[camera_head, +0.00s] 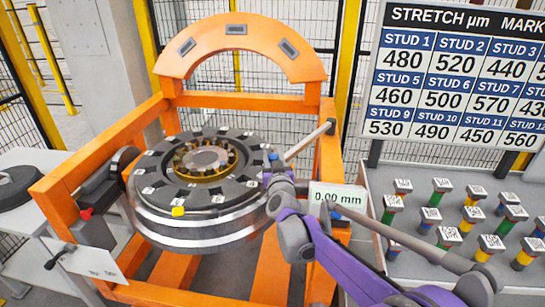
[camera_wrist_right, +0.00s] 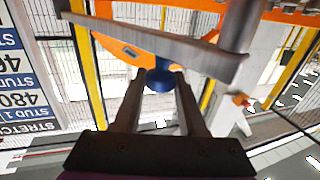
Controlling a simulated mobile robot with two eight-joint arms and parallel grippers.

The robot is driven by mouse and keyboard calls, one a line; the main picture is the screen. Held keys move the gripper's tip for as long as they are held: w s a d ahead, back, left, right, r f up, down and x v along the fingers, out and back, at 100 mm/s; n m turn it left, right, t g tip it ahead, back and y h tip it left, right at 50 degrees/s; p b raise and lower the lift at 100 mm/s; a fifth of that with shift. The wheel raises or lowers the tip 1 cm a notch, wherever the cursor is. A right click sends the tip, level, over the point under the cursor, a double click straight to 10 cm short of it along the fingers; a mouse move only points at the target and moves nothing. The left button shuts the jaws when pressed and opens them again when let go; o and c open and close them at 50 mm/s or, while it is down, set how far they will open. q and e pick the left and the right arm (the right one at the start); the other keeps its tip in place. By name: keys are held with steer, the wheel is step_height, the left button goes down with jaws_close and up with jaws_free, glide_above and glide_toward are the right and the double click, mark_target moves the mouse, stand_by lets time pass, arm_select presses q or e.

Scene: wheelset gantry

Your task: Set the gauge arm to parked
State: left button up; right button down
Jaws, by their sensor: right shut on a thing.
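The gauge arm is a grey bar (camera_head: 308,141) at the right side of the orange gantry, slanting from its upper right end down toward the wheel. In the right wrist view, the bar (camera_wrist_right: 160,40) crosses above my fingers and meets a grey post. A blue knob (camera_wrist_right: 158,80) sits under the bar, between my right fingertips. My right gripper (camera_head: 273,167) is at the wheel's right edge, shut on this knob. It also shows in the right wrist view (camera_wrist_right: 158,88). A display (camera_head: 338,199) beside it reads 0.00 mm. My left gripper is not in view.
The wheelset (camera_head: 185,230) lies flat inside the orange gantry frame (camera_head: 175,271), with a yellow marker (camera_head: 178,211) on its rim. A grey table (camera_head: 378,188) with several coloured studs stands right, below the stretch board (camera_head: 455,75). A lever plate (camera_head: 90,260) is at lower left.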

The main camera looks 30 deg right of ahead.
steer(key=shift+c, duration=2.4)
jaws_free()
steer(key=b+v, duration=0.1)
steer(key=v, duration=0.9)
steer(key=shift+s, duration=0.35)
steer(key=shift+a, duration=0.1)
